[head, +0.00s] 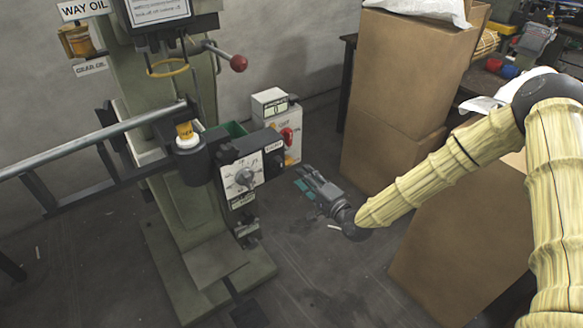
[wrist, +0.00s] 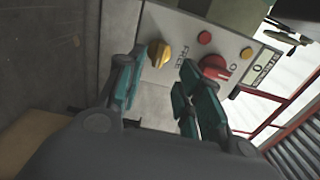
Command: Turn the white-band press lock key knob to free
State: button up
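A pale control box (head: 293,119) stands beside the green press (head: 172,215) in the head view. In the wrist view its panel (wrist: 174,22) carries a yellow knob (wrist: 159,54) and a red knob (wrist: 214,68). The word FREE is printed between the two knobs. I cannot tell from the picture which knob is the lock key, and no white band is clear. My gripper (head: 306,189) is in front of and below the box, apart from it. In the wrist view my gripper (wrist: 160,84) is open and empty, its teal fingers spread toward the panel.
A small red button (wrist: 205,37) and a counter display (wrist: 257,68) share the panel. Tall cardboard boxes (head: 405,75) stand at right. The floor between is mostly clear.

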aim_at(291, 165)
jog(key=x, duration=0.7)
jog(key=shift+w+a, duration=0.15)
jog(key=shift+w, duration=0.05)
grip_shut()
